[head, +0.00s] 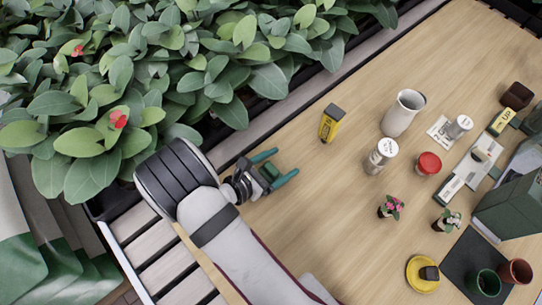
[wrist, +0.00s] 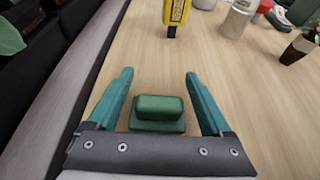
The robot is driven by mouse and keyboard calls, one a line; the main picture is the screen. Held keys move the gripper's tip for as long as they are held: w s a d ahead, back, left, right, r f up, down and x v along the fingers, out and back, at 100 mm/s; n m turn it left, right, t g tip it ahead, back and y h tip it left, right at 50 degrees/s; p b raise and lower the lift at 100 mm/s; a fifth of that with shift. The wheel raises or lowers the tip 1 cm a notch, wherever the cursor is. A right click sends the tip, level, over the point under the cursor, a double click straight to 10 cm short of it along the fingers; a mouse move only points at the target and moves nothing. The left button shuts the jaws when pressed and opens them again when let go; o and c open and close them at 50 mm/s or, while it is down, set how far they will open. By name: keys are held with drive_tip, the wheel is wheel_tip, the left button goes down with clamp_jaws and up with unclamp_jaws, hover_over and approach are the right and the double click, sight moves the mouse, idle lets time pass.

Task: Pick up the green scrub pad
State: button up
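The green scrub pad (wrist: 158,108) lies on the wooden table in the wrist view, a dark green block with a raised upper part on a wider base. My gripper (wrist: 158,78) is open, with one teal finger on each side of the pad and a gap between each finger and the pad. In the head view the pad (head: 268,171) shows between the two fingers of my gripper (head: 284,166), near the table's left edge. The pad's near edge is partly hidden by the gripper's grey body in the wrist view.
A white pitcher (head: 402,115), a white canister (head: 380,156), a red-lidded jar (head: 427,164) and small potted flowers (head: 389,207) stand further right. Leafy plants (head: 150,75) border the table. Bare wood surrounds the pad.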

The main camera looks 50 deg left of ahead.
drive_tip(key=c, duration=1.2)
